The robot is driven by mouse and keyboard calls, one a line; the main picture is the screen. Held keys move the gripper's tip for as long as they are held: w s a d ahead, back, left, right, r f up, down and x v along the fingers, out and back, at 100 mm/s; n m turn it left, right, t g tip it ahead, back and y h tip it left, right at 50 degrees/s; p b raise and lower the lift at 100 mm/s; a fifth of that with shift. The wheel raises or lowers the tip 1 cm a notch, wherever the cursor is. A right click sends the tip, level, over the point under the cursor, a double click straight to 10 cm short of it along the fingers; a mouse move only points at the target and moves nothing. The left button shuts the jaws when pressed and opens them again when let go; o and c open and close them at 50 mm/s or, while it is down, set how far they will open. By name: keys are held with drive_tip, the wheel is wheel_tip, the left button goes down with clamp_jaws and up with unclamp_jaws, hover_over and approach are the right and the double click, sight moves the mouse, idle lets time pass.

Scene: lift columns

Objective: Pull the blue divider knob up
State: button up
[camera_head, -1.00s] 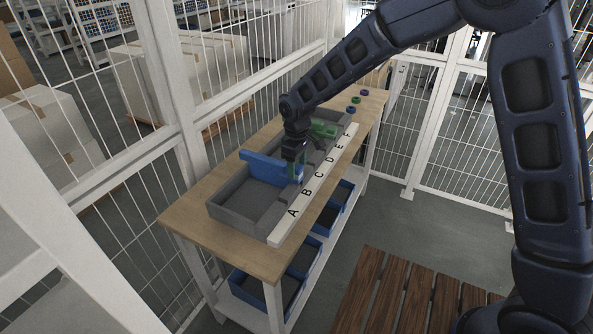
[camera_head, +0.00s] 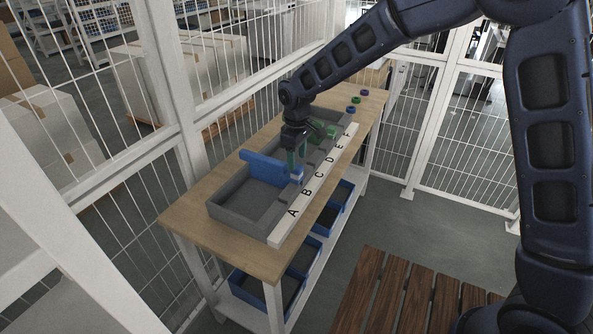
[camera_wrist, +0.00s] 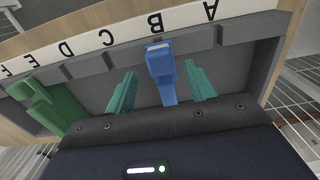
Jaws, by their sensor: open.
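The blue divider (camera_head: 265,166) stands across the grey slotted tray in the head view. Its blue knob end (camera_wrist: 160,62), with a pale top, points up toward the letter strip in the wrist view, near letter B. My gripper (camera_wrist: 160,88) is open, with one teal finger on each side of the blue divider and a visible gap on both sides. In the head view my gripper (camera_head: 296,165) is over the front end of the blue divider, and its fingers partly hide that end.
A green divider (camera_head: 323,130) stands farther along the grey tray (camera_head: 228,218); it is at the left in the wrist view (camera_wrist: 50,105). A white lettered strip (camera_head: 275,238) runs along the tray's front. Small coloured rings (camera_head: 356,100) lie at the table's far end. Mesh fencing stands behind.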

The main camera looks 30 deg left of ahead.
sight(298, 166)
drive_tip(key=shift+r, duration=2.7)
drive_tip(key=shift+w+d, duration=0.1)
drive_tip(key=w+d+r+m+t, duration=0.1)
drive_tip(key=w+d+r+m, duration=0.3)
drive_tip(key=d, duration=0.7)
drive_tip(key=w+d+r+m+y, duration=0.15)
drive_tip(key=w+d+r, duration=0.35)
drive_tip(key=d, duration=0.7)
drive_tip(key=w+d+r+m+t+h, duration=0.1)
drive_tip(key=w+d+r+m, duration=0.3)
drive_tip(key=d, duration=0.7)
drive_tip(key=s+d+r+m+t, duration=0.1)
drive_tip(key=s+d+r+m, duration=0.1)
drive_tip(key=d, duration=0.6)
drive_tip(key=s+d+r+m, duration=0.1)
drive_tip(key=d, duration=0.7)
drive_tip(key=s+d+f+m+t, duration=0.1)
drive_tip(key=s+d+m, duration=0.4)
drive_tip(key=s+d, duration=0.5)
drive_tip(key=shift+s+d+f+t, duration=0.15)
drive_tip(key=shift+d+f+t, duration=0.2)
drive_tip(key=shift+d, duration=0.9)
